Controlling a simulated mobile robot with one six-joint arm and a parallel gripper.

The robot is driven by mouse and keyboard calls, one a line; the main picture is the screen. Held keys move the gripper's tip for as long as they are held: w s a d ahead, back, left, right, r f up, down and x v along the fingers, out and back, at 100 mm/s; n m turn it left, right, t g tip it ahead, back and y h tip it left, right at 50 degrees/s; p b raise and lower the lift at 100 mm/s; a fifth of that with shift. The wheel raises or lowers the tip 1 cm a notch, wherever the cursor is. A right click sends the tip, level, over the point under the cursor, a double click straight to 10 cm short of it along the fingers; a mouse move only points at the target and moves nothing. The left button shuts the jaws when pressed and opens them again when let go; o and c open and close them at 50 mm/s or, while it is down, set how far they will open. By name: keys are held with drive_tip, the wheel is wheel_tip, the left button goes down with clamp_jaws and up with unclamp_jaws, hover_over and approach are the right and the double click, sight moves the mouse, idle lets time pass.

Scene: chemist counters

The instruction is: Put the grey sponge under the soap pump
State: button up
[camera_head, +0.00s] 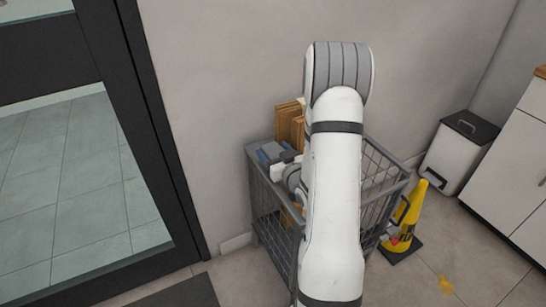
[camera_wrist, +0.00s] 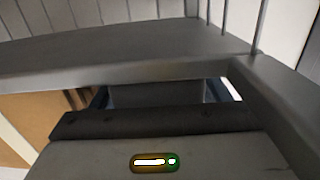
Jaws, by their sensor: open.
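Neither the grey sponge nor the soap pump can be made out in either view. My gripper (camera_head: 269,154) is at the left rim of a grey wire cart (camera_head: 379,191), partly hidden behind my arm in the head view. In the wrist view my gripper (camera_wrist: 160,95) shows its dark body at the bottom, with its fingers apart close to a grey rim (camera_wrist: 120,62). Nothing is seen between the fingers. Whether the gripper touches the rim cannot be told.
Brown boards (camera_head: 290,122) stand in the cart against the wall. A yellow cone (camera_head: 408,218) and a white bin (camera_head: 459,152) stand to its right, before white cabinets (camera_head: 512,165). A dark-framed glass door (camera_head: 155,120) is at left.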

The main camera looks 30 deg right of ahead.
drive_tip(key=shift+c, duration=0.3)
drive_tip(key=c, duration=0.7)
drive_tip(key=shift+c, duration=0.2)
drive_tip(key=shift+r, duration=0.1)
